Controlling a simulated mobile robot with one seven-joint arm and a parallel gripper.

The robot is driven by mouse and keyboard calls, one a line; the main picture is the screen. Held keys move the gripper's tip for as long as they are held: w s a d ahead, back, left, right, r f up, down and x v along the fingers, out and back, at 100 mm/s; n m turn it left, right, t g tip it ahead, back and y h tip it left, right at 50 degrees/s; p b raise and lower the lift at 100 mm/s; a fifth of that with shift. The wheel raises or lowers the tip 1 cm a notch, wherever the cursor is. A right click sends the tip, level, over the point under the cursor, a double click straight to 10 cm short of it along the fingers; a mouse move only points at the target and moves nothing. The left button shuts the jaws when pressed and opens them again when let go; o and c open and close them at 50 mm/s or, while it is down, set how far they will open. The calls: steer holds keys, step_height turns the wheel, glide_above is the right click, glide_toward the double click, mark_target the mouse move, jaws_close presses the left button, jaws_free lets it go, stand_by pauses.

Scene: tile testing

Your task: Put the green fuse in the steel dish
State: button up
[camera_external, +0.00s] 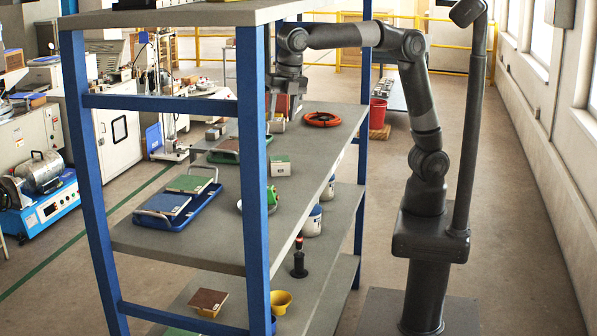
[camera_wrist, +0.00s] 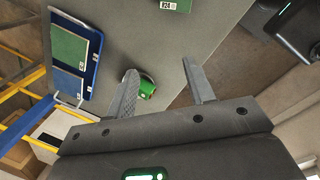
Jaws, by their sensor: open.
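A small green object (camera_external: 271,194) sits on the middle shelf, partly behind the blue front post; I cannot tell for sure that it is the green fuse. In the wrist view, a green object (camera_wrist: 147,87) with a dark lower edge lies beyond my gripper (camera_wrist: 159,68), close to the left finger and apparently between the two fingers in the picture. In the external view, my gripper (camera_external: 278,122) hangs over the middle shelf, farther back than the green object. It is open and empty.
A blue tray (camera_external: 150,222) with green and blue tiles stands at the shelf's left. A labelled green block (camera_external: 280,169) and an orange ring (camera_external: 322,119) are on the same shelf. The upper shelf (camera_external: 180,16) and blue posts (camera_external: 252,150) bound the space.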

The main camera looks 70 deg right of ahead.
steer(key=s+d+m+t, duration=0.1)
steer(key=s+d+m, duration=0.1)
steer(key=d+m, duration=0.8)
steer(key=s+d+f+m+t, duration=0.1)
steer(key=s+d+f+m, duration=0.3)
steer(key=d, duration=0.4)
steer(key=s+d+f+m+t, duration=0.1)
steer(key=s+d+f+m, duration=0.3)
steer(key=s+d+m, duration=0.2)
steer(key=s+d+f+m, duration=0.3)
steer(key=s+d+m, duration=0.2)
steer(key=d, duration=0.6)
steer(key=shift+s+f+m+t, duration=0.15)
steer(key=shift+f+m+t, duration=0.25)
steer(key=shift+m, duration=0.3)
steer(key=shift+o, duration=0.4)
